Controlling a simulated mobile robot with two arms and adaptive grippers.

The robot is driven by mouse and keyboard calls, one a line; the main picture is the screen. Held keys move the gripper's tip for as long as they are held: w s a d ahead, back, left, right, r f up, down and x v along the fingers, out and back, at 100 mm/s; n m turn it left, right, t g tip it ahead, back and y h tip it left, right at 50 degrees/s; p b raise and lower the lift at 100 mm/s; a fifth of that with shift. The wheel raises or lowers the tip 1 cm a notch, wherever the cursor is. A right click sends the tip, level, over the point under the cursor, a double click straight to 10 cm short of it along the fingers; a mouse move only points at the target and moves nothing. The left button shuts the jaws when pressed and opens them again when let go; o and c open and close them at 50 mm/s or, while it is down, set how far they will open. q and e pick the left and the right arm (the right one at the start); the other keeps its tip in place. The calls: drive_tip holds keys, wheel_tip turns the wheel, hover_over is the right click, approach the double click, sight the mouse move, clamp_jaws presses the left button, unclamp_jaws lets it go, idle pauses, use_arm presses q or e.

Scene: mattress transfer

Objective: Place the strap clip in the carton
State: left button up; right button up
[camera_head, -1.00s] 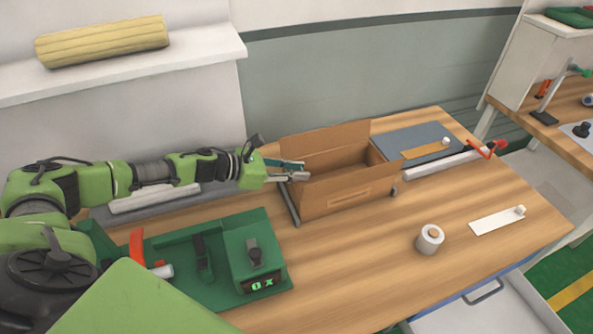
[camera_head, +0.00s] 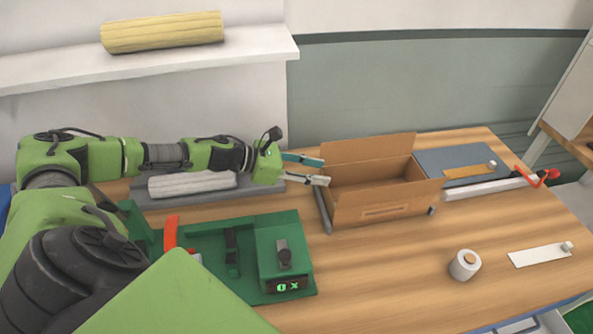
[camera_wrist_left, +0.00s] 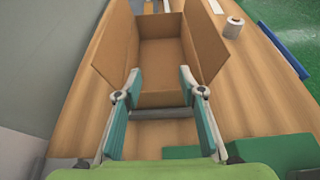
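The open cardboard carton (camera_head: 385,207) stands on the wooden table, flaps up. It also shows in the left wrist view (camera_wrist_left: 161,98), where the visible part of its inside looks empty. My left gripper (camera_head: 318,171) is at the carton's left side, pointing at it. In the left wrist view (camera_wrist_left: 161,88) its two fingers are apart with nothing between them, at the carton's near edge. I cannot pick out the strap clip for certain; a small dark grey piece (camera_head: 284,254) sits on the green fixture (camera_head: 305,225). My right gripper is out of view.
A white roll (camera_head: 465,265) and a white strip (camera_head: 540,255) lie on the right. A pale ribbed piece (camera_head: 192,184) lies behind the fixture. The table front centre is clear.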

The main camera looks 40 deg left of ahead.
use_arm(q)
drive_tip(key=b+v, duration=0.2)
drive_tip(key=v, duration=0.4)
drive_tip(key=shift+s, duration=0.1)
idle(0.5)
